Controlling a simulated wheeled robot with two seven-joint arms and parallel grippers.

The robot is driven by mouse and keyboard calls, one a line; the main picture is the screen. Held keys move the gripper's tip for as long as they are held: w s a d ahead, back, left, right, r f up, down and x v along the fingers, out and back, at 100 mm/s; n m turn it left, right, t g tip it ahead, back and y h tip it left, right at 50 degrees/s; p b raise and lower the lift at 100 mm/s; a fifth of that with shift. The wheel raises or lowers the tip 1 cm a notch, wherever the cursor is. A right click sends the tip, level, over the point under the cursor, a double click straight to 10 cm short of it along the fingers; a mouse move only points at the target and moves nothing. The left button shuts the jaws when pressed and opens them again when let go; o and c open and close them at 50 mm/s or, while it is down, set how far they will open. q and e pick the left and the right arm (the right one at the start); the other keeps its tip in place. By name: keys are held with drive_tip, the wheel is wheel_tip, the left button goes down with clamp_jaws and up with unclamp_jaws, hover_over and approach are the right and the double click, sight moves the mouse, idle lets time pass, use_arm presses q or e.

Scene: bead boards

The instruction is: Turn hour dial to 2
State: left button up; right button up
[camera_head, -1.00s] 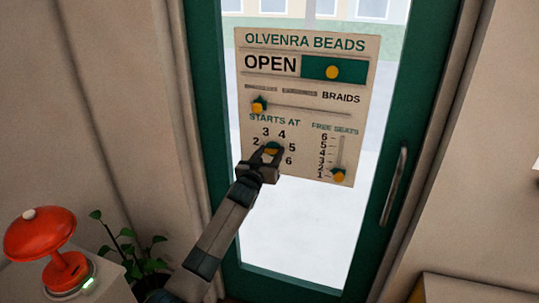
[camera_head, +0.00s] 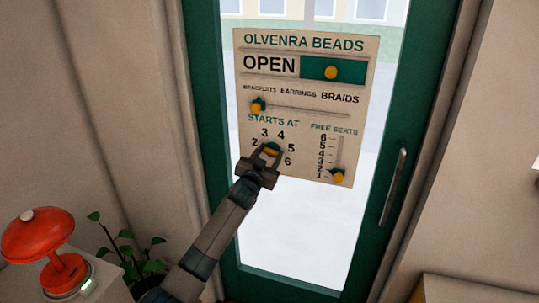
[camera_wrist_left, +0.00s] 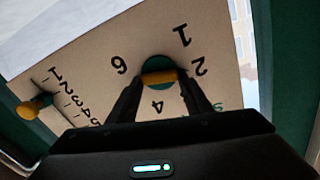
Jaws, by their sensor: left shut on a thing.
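The cream bead board (camera_head: 305,118) hangs on the glass door. Its hour dial (camera_head: 272,148), a green disc with a yellow bar, sits under "STARTS AT" with numbers around it. In the left wrist view the dial (camera_wrist_left: 160,76) shows between my fingers, with 6, 1, 2 and 4 visible around it. My left gripper (camera_head: 262,159) is shut on the dial's yellow bar, one finger at each end; it also shows in the left wrist view (camera_wrist_left: 158,90). The fingers hide some numbers, and I cannot tell which number the dial points to. My right gripper is out of view.
A door handle (camera_head: 394,187) is right of the board. A red lamp (camera_head: 45,240) and a plant (camera_head: 130,250) stand at lower left.

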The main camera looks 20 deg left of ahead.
use_arm(q)
drive_tip(key=o, duration=1.1)
drive_tip(key=shift+c, duration=0.2)
drive_tip(key=shift+s, duration=0.2)
drive_tip(key=s+b, duration=0.5)
drive_tip(key=s, duration=1.2)
drive_tip(key=shift+a, duration=0.3)
